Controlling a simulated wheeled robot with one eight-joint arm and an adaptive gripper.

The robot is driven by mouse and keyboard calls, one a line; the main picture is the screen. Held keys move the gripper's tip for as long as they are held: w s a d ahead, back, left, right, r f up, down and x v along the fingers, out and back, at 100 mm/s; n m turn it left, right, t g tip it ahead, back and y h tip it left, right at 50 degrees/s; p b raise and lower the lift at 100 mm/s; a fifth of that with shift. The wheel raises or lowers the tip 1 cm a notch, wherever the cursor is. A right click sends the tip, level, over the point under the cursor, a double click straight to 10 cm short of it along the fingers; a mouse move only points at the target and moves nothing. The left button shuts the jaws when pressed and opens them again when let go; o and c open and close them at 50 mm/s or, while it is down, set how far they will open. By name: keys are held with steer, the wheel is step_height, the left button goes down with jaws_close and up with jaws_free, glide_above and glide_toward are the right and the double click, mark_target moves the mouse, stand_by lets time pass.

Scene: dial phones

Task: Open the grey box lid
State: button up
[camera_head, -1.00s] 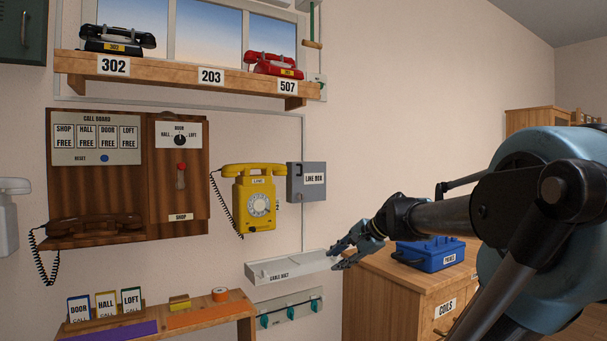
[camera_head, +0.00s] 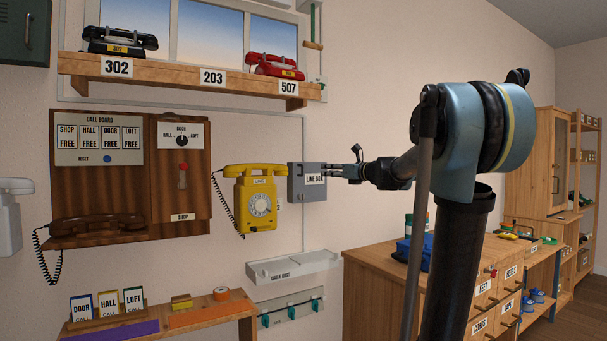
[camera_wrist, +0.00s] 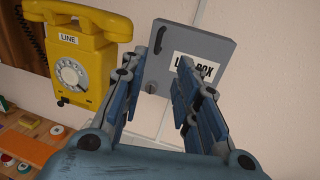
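The grey box (camera_head: 306,183), labelled LINE BOX, hangs on the wall just right of the yellow phone. Its lid looks shut. In the wrist view the grey box (camera_wrist: 196,52) is straight ahead, with a small round lock or knob at the lower left of its front. My gripper (camera_head: 343,172) is at the right side of the box in the head view. In the wrist view my gripper (camera_wrist: 165,65) has its two fingers spread apart with nothing between them, framing the front of the box. I cannot tell whether a fingertip touches it.
The yellow dial phone (camera_head: 256,198) hangs close on the left of the box. A white cable duct tray (camera_head: 292,267) is on the wall below. A wooden cabinet (camera_head: 375,300) stands at the lower right.

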mark_target(302, 169)
steer(key=x, duration=1.5)
steer(key=shift+s, duration=0.1)
jaws_close()
steer(key=shift+a, duration=0.3)
steer(key=shift+s+f+g, duration=0.1)
steer(key=shift+g, duration=0.2)
